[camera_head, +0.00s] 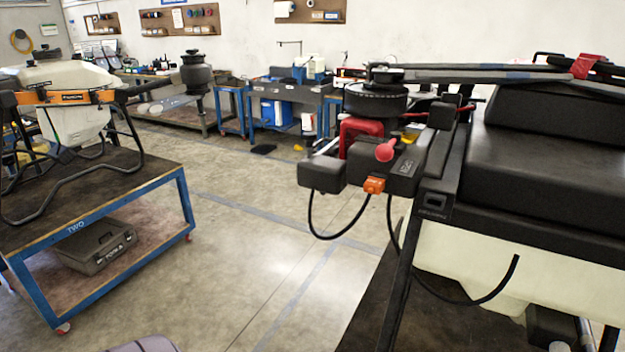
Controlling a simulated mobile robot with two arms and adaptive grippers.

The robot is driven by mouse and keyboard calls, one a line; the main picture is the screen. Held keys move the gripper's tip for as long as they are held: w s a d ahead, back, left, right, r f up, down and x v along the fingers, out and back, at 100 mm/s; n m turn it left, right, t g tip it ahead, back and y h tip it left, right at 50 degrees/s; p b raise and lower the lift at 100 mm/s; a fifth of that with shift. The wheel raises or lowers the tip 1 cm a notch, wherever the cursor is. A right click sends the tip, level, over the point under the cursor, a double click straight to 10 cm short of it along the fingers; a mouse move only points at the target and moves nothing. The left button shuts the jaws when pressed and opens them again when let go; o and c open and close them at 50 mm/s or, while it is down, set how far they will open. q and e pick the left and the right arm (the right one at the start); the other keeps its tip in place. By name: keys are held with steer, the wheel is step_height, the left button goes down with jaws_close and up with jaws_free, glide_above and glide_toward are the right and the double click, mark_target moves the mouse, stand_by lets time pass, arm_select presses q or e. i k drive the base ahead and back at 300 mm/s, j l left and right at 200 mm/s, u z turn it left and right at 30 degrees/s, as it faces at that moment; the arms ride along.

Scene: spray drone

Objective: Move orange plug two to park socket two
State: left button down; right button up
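An orange plug (374,185) sits at the lower front edge of a dark box (408,172) on the drone (545,150) at the right. A black cable (325,236) hangs in a loop between a smaller dark box (322,173) and the plug. A red round-ended part (386,151) stands just above the plug, and a yellow part (410,134) is behind it. I cannot tell which opening is park socket two, nor read a number on the plug. Neither of my grippers shows in this view.
A second black cable (470,302) hangs under the drone's front. A blue-framed cart (95,237) marked TWO, carrying another drone (65,100) and a tool case (95,245), stands at the left. Workbenches line the back wall. The floor (265,225) between is clear.

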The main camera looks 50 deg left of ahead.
mark_target(374, 185)
steer(key=u, duration=1.15)
